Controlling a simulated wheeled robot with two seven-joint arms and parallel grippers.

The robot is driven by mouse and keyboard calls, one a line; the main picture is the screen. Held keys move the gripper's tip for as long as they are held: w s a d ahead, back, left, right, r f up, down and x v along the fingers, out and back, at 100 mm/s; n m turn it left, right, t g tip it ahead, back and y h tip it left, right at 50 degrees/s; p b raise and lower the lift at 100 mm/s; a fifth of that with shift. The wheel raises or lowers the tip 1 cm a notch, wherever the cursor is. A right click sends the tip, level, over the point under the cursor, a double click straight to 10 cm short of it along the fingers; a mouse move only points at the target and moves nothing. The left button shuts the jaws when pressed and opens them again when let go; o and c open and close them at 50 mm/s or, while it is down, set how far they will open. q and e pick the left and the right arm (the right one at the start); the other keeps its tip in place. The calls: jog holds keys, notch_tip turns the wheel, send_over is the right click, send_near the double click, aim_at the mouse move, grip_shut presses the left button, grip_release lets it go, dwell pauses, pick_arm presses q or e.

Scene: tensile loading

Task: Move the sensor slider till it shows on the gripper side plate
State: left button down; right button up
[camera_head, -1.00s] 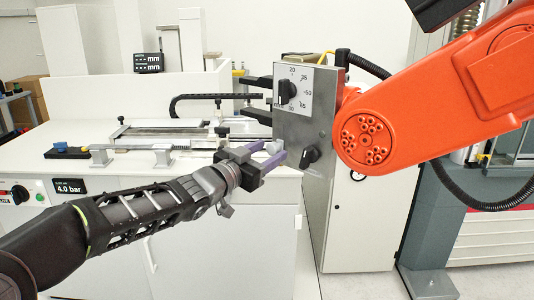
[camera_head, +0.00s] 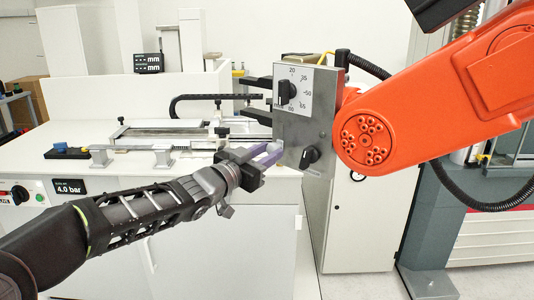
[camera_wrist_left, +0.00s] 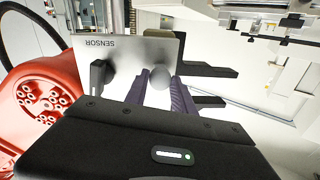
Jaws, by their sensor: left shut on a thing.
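The gripper side plate (camera_head: 325,120) is a metal plate on the end of an orange arm. It carries a black knob (camera_head: 310,157) low down, and the word SENSOR is printed on it in the left wrist view (camera_wrist_left: 124,43). A pale grey round knob (camera_wrist_left: 160,76), which looks like the sensor slider, stands at the plate; it also shows in the head view (camera_head: 275,145). My left gripper (camera_head: 268,152) reaches in from the left, its purple fingers shut on this knob. The fingers also show in the left wrist view (camera_wrist_left: 158,92). My right gripper is out of view.
A white dial panel (camera_head: 301,88) with a black pointer sits on the upper plate. The orange arm (camera_head: 430,100) fills the space to the right. Black jaws (camera_head: 255,115) stick out left of the plate. A white bench (camera_head: 110,172) with a rail fixture lies behind my arm.

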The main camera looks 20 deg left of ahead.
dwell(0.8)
pick_arm(q)
jog(key=shift+r+p, duration=0.45)
jog(key=shift+p, duration=0.15)
jog(key=shift+f, duration=0.1)
jog(key=c, duration=1.1)
grip_release()
jog(key=shift+o, duration=0.2)
jog(key=v, duration=0.8)
